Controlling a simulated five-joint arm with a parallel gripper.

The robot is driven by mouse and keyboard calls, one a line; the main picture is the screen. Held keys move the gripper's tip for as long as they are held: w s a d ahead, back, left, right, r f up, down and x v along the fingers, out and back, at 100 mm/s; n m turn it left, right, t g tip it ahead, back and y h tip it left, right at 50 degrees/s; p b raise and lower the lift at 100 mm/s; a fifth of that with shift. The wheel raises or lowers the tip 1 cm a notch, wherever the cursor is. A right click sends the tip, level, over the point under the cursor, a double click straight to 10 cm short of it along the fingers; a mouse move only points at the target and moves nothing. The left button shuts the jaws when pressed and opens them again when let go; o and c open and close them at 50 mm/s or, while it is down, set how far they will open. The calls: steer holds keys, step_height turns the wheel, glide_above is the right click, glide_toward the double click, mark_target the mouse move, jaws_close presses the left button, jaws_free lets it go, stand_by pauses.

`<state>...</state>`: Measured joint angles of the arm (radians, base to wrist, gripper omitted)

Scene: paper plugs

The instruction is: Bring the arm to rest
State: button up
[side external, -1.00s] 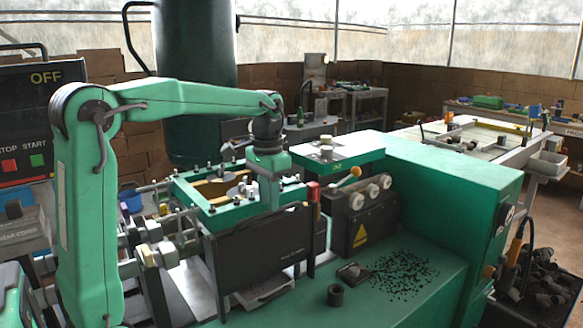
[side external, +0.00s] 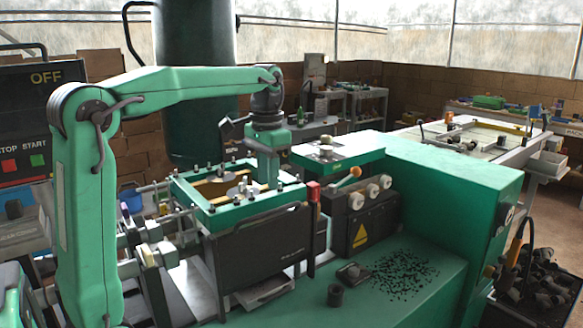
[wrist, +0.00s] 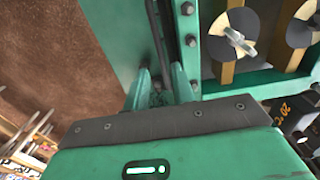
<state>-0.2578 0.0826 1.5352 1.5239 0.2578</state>
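My gripper (side external: 269,184) hangs from the green arm, over the right end of the green frame (side external: 222,217) in the side external view. In the wrist view, my gripper (wrist: 162,82) shows two green fingers standing apart with a gap between them. It is open and I see nothing held. The green frame (wrist: 262,84) lies beyond the fingers to the right in that view. Pale discs with dark halves, such as one disc (wrist: 234,36), sit on brass-coloured strips in it. The exact height of the fingertips above the frame is hard to tell.
The frame tops a dark box (side external: 262,250). To its right stand a control box (side external: 362,215) with white knobs and an orange-tipped lever (side external: 350,176), and a green cabinet (side external: 450,195).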

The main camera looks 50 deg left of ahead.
steer(key=shift+s+d, duration=0.1)
stand_by(0.3)
steer(key=s+d+f+t, duration=0.2)
steer(key=s+d+f, duration=0.2)
steer(key=s, duration=0.4)
steer(key=s+d+f+t, duration=0.3)
steer(key=s+d+f, duration=0.2)
steer(key=s, duration=0.3)
steer(key=shift+d+t, duration=0.3)
steer(key=shift+d, duration=0.15)
steer(key=shift+w+r, duration=0.15)
